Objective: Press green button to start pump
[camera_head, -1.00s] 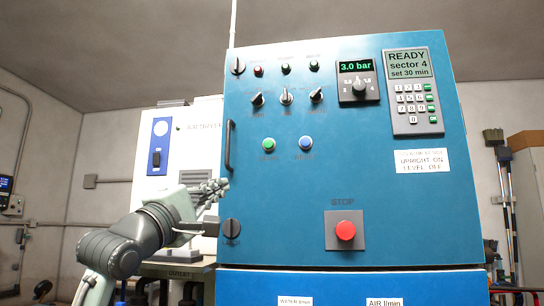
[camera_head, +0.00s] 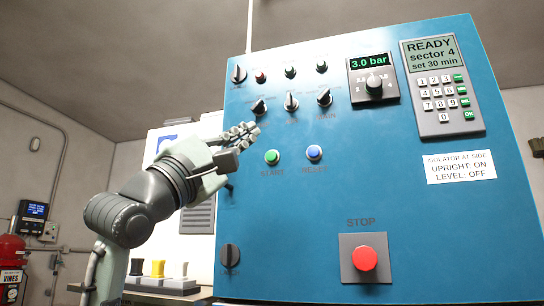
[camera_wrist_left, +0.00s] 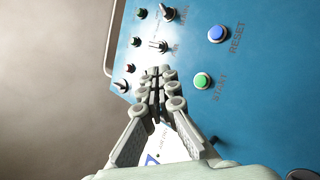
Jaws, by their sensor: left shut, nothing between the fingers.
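The green button (camera_head: 272,157), labelled START, is on the blue panel (camera_head: 300,220), left of the blue RESET button (camera_head: 314,152). My left gripper (camera_head: 252,130) is shut and empty, up and left of the green button and apart from it. In the left wrist view the gripper's closed fingertips (camera_wrist_left: 158,80) point at the panel, and the green button (camera_wrist_left: 202,81) shows to their right, with the blue button (camera_wrist_left: 216,34) above it. The display (camera_head: 430,53) reads READY, sector 4, set 30 min. My right gripper is not in view.
Several selector knobs (camera_head: 291,101) sit just above the fingertips. The red STOP button (camera_head: 364,258) is low on the panel.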

